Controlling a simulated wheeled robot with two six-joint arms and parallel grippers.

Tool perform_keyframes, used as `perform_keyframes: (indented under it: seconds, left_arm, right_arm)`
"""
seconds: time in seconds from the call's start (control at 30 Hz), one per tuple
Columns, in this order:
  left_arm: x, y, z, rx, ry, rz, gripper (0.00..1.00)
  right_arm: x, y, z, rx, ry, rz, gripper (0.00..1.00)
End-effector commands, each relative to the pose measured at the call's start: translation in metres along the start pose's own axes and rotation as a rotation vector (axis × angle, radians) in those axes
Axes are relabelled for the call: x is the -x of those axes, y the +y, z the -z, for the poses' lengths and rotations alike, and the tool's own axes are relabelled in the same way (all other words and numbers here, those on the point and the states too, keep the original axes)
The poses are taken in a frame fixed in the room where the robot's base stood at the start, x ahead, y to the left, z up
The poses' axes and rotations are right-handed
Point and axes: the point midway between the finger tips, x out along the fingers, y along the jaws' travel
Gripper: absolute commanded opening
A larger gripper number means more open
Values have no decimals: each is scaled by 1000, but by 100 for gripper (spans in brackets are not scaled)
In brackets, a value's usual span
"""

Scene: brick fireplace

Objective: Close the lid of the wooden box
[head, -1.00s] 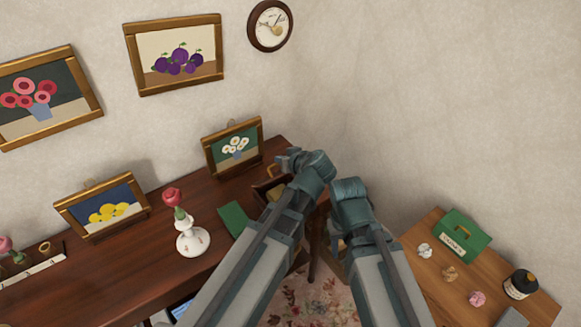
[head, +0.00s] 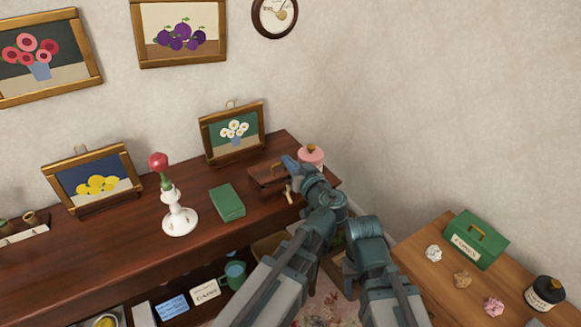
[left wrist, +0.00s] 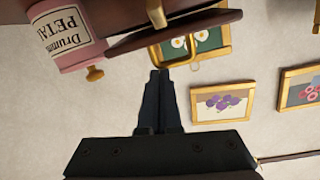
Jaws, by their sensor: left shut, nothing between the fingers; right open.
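The wooden box (head: 266,180) is dark reddish brown and stands at the right end of the long desk in the head view. A brass handle shows on its lid, and it is large at the top of the left wrist view (left wrist: 172,36). The lid's exact angle is hard to tell, as my arm hides part of the box. My left gripper (head: 289,161) is shut and empty at the right side of the box, its tips close to the lid's handle. Its closed fingers show in the left wrist view (left wrist: 160,75). My right arm is lower right; its fingers are hidden.
A pink bottle (head: 311,155) stands just behind my left gripper. A green book (head: 227,202), a white vase (head: 178,218) with a rose and a framed daisy picture (head: 233,132) are on the desk. A side table at right holds a green box (head: 477,240).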

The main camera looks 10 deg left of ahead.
Motion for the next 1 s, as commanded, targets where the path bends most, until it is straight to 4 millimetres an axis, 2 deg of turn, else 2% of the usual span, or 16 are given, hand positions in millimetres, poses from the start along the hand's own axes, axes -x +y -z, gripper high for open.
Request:
perform_keyframes:
  seconds: [0.33, 1.0]
  left_arm:
    - [-1, 2, -10, 0, -2, 0, 0]
    - [-1, 2, -10, 3, -7, -1, 0]
  right_arm:
    - [-10, -1, 1, 0, 0, 0, 45]
    - [-9, -1, 0, 0, 0, 0, 45]
